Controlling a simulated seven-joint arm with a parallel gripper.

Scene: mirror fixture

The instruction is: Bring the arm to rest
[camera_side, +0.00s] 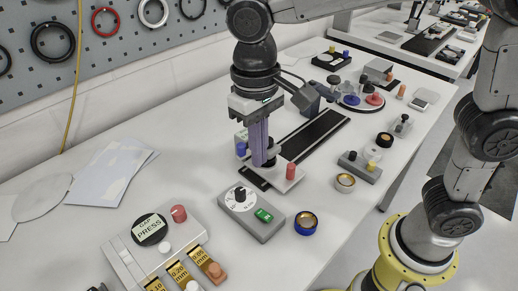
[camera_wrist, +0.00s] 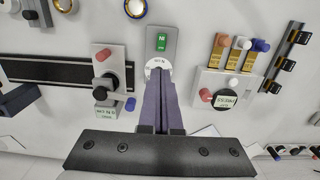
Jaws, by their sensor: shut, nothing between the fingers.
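My gripper (camera_side: 264,160) points down over the workbench (camera_side: 100,215), its long purple fingers together and empty. In the side view the fingertips appear in front of a light fixture plate (camera_side: 287,182) with a red peg (camera_side: 291,171), a blue knob (camera_side: 241,149) and a dark cylinder; I cannot tell whether they touch it. In the wrist view the fingertips (camera_wrist: 159,76) lie in front of the grey box's dial, and the fixture (camera_wrist: 108,70) is just to the left, apart from the fingers in that picture.
A grey dial box (camera_side: 262,226) with a green switch stands near the gripper. A press unit (camera_side: 125,262) with yellow labels is at front left. A dark rail (camera_side: 318,134) lies behind. Small round cups (camera_side: 306,222) stand at right. Bare bench lies at left, with papers (camera_side: 110,167).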

